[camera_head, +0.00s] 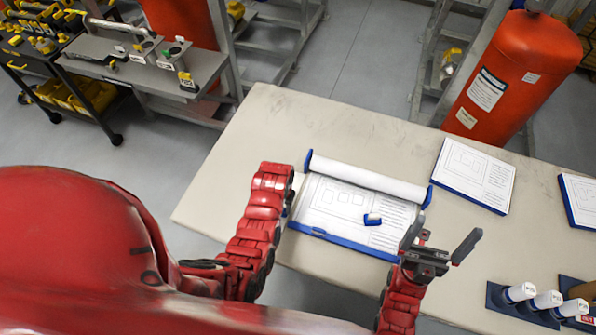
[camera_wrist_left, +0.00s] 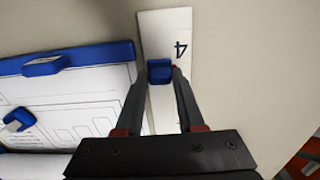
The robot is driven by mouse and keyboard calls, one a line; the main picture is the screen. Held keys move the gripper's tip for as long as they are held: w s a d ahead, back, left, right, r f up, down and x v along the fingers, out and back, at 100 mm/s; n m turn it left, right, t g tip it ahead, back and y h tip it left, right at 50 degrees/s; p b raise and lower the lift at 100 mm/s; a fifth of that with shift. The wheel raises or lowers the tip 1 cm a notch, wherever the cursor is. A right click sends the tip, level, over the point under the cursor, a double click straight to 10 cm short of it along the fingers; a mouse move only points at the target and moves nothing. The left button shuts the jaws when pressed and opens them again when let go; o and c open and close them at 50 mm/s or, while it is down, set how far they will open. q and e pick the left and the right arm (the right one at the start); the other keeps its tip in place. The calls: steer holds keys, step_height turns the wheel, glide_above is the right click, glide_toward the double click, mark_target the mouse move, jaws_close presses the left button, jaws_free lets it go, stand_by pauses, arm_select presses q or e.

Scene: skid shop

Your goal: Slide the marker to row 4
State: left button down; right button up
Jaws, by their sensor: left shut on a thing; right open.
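The blue marker (camera_wrist_left: 159,71) is a small block on a pale strip (camera_wrist_left: 166,24). A printed 4 (camera_wrist_left: 180,48), upside down in the left wrist view, is on the strip just above and right of the marker. My left gripper (camera_wrist_left: 159,78) is shut on the marker, one finger on each side. In the head view my left arm hides these fingertips and the marker. My right gripper (camera_head: 440,248) is open and empty, above the near right corner of a blue-edged board (camera_head: 345,241).
The board holds a printed sheet (camera_head: 335,205), a rolled white sheet (camera_head: 367,178) and a small blue piece (camera_head: 372,219). Two more boards (camera_head: 474,175) (camera_head: 580,198) lie to the right. White-capped bottles (camera_head: 546,299) stand at the near right. The table's left end (camera_head: 225,180) is bare.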

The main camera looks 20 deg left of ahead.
arm_select(q)
steer(key=shift+s, duration=0.25)
steer(key=shift+s, duration=1)
steer(key=c, duration=0.6)
jaws_free()
steer(key=shift+w, duration=0.1)
steer(key=shift+o, duration=0.2)
steer(key=shift+p, duration=0.3)
steer(key=shift+r+p, duration=0.8)
steer(key=shift+r, duration=1.45)
